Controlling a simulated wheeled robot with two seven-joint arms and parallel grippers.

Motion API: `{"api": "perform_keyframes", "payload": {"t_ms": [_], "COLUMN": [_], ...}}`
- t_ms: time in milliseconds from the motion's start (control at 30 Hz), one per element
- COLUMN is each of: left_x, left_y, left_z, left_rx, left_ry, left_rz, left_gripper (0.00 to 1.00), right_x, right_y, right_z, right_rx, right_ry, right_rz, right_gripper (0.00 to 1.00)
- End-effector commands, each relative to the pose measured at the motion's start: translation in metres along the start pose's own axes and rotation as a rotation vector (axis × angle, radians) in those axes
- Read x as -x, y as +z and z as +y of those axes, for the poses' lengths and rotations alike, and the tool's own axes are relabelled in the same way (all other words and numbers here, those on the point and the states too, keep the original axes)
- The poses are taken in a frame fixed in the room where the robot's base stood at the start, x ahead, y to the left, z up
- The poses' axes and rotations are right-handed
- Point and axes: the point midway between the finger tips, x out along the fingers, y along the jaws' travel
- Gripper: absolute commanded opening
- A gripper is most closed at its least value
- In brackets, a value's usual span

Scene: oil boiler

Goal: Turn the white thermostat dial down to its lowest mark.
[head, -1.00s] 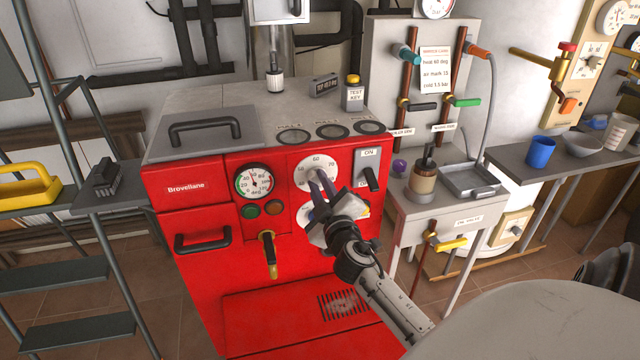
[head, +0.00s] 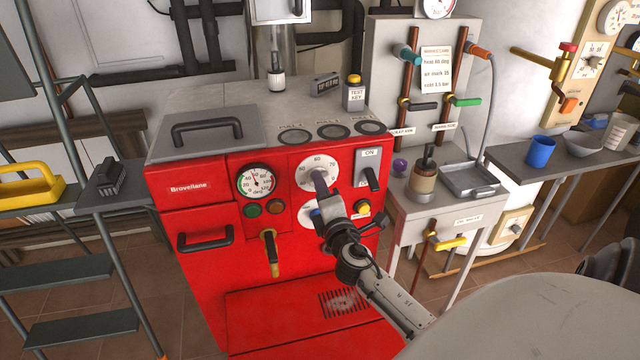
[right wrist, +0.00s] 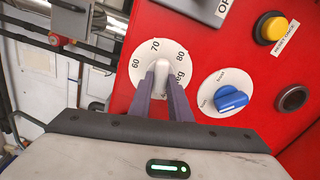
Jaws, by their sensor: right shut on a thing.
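The white thermostat dial (head: 316,165) is on the front of the red boiler, with a round numbered face. In the right wrist view its face (right wrist: 140,58) shows 60, 70 and 80, and its white knob (right wrist: 160,71) stands between my fingers. My right gripper (head: 320,182) reaches up to it from below right and is shut on the knob. In the right wrist view the two dark fingers (right wrist: 165,82) flank the knob and hide the lower part of the face, so I cannot tell which mark it points to. My left gripper is not in view.
Close below the dial is another dial with a blue knob (right wrist: 230,98). A black ON lever (head: 370,178) and a yellow button (head: 363,207) are to the right. A round gauge (head: 256,182) and a brass-ended lever (head: 269,252) are to the left.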

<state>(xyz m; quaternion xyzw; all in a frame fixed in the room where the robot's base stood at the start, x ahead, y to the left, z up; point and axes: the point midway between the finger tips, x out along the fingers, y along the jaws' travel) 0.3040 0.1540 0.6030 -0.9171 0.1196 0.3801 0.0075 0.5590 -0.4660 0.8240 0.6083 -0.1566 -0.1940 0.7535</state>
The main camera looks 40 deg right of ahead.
Motion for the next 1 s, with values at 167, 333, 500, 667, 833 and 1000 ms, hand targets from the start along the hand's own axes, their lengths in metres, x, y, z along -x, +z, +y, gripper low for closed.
{"api": "perform_keyframes", "payload": {"t_ms": [167, 333, 500, 667, 833, 1000], "left_x": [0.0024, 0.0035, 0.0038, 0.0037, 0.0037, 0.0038], "left_y": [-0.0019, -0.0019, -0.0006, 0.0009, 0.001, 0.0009], "left_z": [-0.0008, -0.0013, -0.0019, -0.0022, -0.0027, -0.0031], "left_rx": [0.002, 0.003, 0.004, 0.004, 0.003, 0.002], "left_ry": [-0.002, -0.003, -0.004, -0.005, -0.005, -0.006], "left_rz": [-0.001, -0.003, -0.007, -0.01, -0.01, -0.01], "left_gripper": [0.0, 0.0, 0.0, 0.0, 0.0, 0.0], "right_x": [0.0005, 0.0004, 0.0005, 0.0006, 0.0006, 0.0006], "right_y": [-0.0004, 0.0002, 0.0, -0.0003, -0.0004, -0.0004], "right_z": [-0.0008, -0.0015, -0.0023, -0.0028, -0.003, -0.0031], "right_rx": [0.136, 0.232, 0.293, 0.32, 0.33, 0.331], "right_ry": [-0.002, -0.001, -0.002, -0.002, -0.002, -0.002], "right_rz": [0.002, 0.001, 0.001, 0.002, 0.002, 0.002], "right_gripper": [0.0, 0.0, 0.0, 0.0, 0.0, 0.0]}}
